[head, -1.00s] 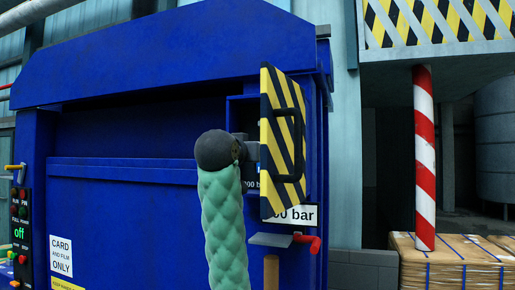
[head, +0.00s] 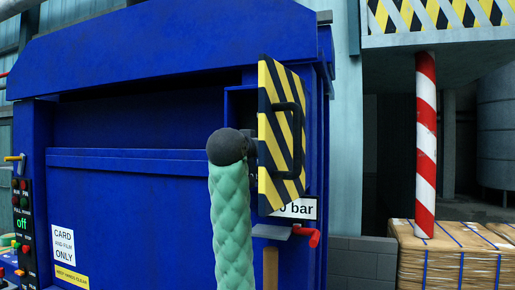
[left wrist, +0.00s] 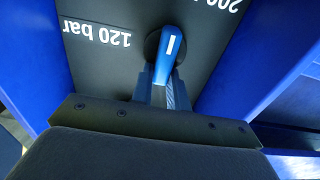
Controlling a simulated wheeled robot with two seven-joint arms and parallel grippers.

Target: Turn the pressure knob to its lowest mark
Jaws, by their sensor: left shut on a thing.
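The pressure knob (left wrist: 170,55) is a blue lever with a white line, on a dark panel (left wrist: 95,65) in the left wrist view. A "120 bar" label (left wrist: 97,34) and a partly cut-off "200" label (left wrist: 222,3) show upside down. The knob's free end points down in that picture, tilted slightly left. My left gripper (left wrist: 163,85) is shut on this free end. In the head view my green-sleeved left arm reaches to the recess behind the striped door (head: 281,135); the arm and door hide the gripper and knob. My right gripper is in neither view.
The striped door stands open beside my wrist, close on its right. The blue machine (head: 130,190) fills the left and middle. A "bar" sign (head: 298,208) and red-handled valve (head: 313,237) sit below the door. A red-and-white post (head: 425,150) stands right.

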